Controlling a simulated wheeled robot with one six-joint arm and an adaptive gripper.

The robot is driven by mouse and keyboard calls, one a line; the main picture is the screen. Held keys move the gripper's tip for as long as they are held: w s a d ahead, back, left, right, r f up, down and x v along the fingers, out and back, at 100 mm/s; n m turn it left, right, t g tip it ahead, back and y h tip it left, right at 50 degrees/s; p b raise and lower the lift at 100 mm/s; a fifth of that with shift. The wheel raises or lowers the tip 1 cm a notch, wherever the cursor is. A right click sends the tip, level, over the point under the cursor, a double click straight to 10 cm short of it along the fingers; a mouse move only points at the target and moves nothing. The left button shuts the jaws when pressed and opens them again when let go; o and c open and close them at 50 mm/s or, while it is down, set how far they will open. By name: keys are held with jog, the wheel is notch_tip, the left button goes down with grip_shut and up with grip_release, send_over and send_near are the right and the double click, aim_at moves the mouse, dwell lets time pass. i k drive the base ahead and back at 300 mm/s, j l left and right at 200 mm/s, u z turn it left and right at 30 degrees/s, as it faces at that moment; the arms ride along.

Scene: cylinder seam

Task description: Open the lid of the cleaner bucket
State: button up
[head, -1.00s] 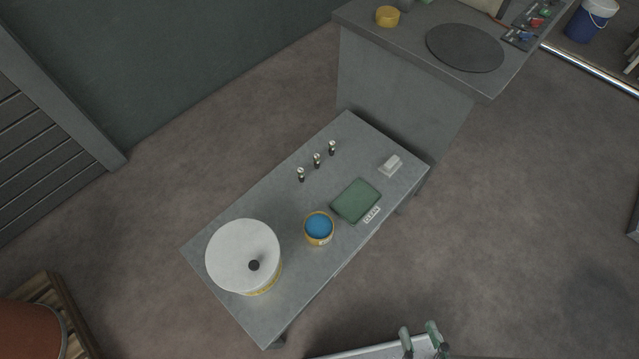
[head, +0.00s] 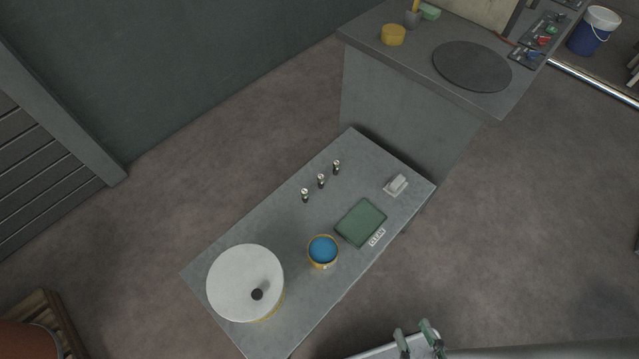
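A wide yellow bucket with a round white lid (head: 240,280) and a dark knob (head: 257,294) stands at the near left end of the grey table. The lid lies on top and hides the inside. I cannot read a label on it, so I cannot tell if it is the cleaner bucket. A blue bucket (head: 588,40) with a white lid (head: 603,17) stands on the floor at the far top right. My gripper (head: 412,329) is at the bottom edge, right of the table and apart from both buckets. Its two fingers are spread with nothing visible between them.
The grey table (head: 300,318) also holds a small yellow tub of blue stuff (head: 322,250), a green mat (head: 361,222), a CLEAN label (head: 377,237), a white block (head: 397,184) and several small metal posts (head: 321,181). A counter (head: 400,70) stands behind. Floor is open at right.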

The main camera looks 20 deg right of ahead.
aim_at(245, 284)
jog(key=u, duration=0.85)
jog(key=k+j, duration=0.15)
jog(key=j, duration=0.15)
jog(key=k+j, duration=0.15)
jog(key=j, duration=0.15)
jog(key=k+j+u, duration=0.1)
jog(key=j, duration=0.25)
jog(key=k, duration=0.1)
